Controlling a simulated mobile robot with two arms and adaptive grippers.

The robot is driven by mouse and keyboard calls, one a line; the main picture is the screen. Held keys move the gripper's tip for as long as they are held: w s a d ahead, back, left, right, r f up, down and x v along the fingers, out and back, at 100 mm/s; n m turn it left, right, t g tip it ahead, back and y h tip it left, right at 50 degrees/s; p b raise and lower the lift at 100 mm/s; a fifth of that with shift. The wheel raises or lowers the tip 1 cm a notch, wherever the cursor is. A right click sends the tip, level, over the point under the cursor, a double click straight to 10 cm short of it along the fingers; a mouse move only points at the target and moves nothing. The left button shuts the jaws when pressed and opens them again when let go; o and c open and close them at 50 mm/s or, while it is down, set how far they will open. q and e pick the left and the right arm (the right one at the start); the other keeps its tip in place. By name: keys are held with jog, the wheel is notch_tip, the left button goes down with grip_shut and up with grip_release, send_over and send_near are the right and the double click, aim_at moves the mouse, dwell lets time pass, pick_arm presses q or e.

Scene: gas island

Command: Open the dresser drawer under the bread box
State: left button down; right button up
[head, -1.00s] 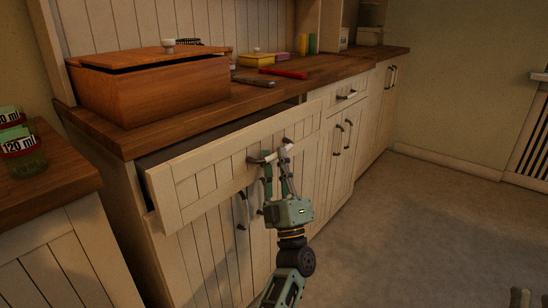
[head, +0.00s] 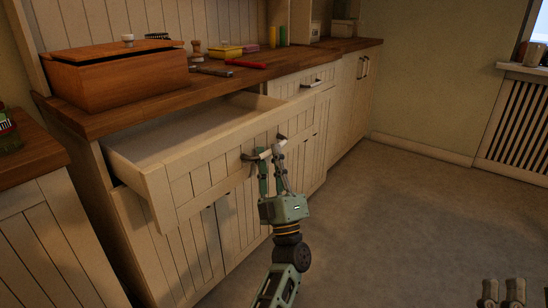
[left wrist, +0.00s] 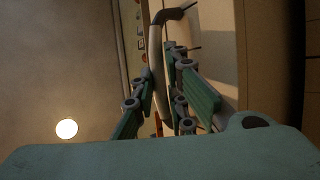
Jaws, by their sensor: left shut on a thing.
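The dresser drawer (head: 200,178) is a wide cream plank-fronted drawer under the wooden bread box (head: 115,80). It stands well out from the dresser, and its inside (head: 190,130) shows empty where visible. My left gripper (head: 267,158) is shut on the drawer's dark handle (head: 281,137) at the front. In the left wrist view the handle (left wrist: 172,15) passes between the fingers (left wrist: 165,75). At the bottom right of the head view, the tips of my right gripper (head: 503,292) show, cut off by the edge.
A hammer (head: 212,71), a red tool (head: 246,64) and a yellow box (head: 228,51) lie on the countertop. A second wooden counter (head: 30,160) stands close on the left. The floor (head: 400,220) on the right is clear. A radiator (head: 515,120) is on the far wall.

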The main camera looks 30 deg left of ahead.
pick_arm(q)
jog(key=c, duration=2)
grip_release()
jog(key=shift+c, duration=0.2)
jog(key=shift+f, duration=0.1)
jog(key=v, duration=1.2)
